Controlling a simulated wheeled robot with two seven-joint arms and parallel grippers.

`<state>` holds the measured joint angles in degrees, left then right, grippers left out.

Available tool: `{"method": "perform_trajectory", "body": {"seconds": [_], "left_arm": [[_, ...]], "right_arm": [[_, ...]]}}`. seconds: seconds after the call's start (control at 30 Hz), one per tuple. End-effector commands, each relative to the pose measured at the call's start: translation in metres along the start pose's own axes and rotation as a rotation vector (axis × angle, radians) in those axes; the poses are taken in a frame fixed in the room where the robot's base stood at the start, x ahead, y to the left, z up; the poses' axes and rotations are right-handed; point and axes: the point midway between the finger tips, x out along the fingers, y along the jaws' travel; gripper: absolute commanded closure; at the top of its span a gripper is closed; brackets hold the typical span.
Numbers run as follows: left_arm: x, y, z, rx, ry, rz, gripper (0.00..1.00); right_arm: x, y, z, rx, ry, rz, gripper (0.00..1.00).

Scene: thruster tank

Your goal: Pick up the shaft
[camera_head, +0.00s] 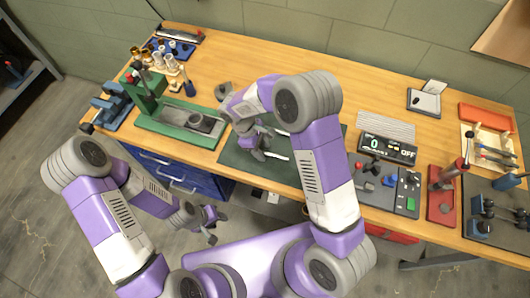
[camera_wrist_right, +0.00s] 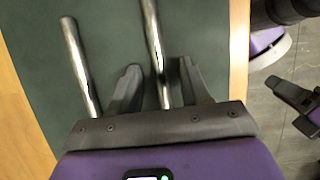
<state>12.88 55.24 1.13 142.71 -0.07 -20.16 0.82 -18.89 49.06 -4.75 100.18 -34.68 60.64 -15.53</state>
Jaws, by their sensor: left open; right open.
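Two shiny metal shafts lie on a dark green mat (camera_wrist_right: 110,30) in the right wrist view. One shaft (camera_wrist_right: 155,40) runs between the two open fingers of my right gripper (camera_wrist_right: 160,68), apart from both as far as I can see. The other shaft (camera_wrist_right: 78,62) lies to the left, outside the fingers. In the head view my right gripper (camera_head: 258,147) is low over the mat (camera_head: 236,160), and a bright piece of shaft (camera_head: 277,156) shows beside it. My left gripper (camera_head: 210,222) is open and empty, off the table's front edge.
A green press fixture (camera_head: 150,122) stands left of the mat. A display box (camera_head: 388,148) and a grey control panel (camera_head: 385,188) stand to the right. A red stand (camera_head: 441,208) and trays fill the right end. The wooden tabletop (camera_head: 290,55) behind is mostly clear.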

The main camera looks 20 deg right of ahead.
Motion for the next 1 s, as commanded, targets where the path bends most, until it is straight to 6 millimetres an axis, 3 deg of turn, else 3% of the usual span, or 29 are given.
{"method": "perform_trajectory", "body": {"seconds": [0.2, 0.53, 0.87, 1.0], "left_arm": [[0.000, 0.000, 0.000, 0.000, 0.000, 0.000, 0.57], [0.000, 0.000, 0.000, 0.000, 0.000, 0.000, 0.57], [0.000, 0.000, 0.000, 0.000, 0.000, 0.000, 0.57], [-0.002, 0.001, 0.000, 0.000, 0.000, 0.000, 0.57]], "right_arm": [[0.001, 0.000, 0.000, 0.000, 0.000, 0.000, 0.53], [0.001, 0.000, 0.000, 0.000, 0.001, 0.000, 1.00], [0.000, 0.000, 0.000, 0.001, 0.001, 0.001, 1.00], [-0.011, 0.001, 0.004, 0.001, 0.003, 0.002, 1.00]]}}
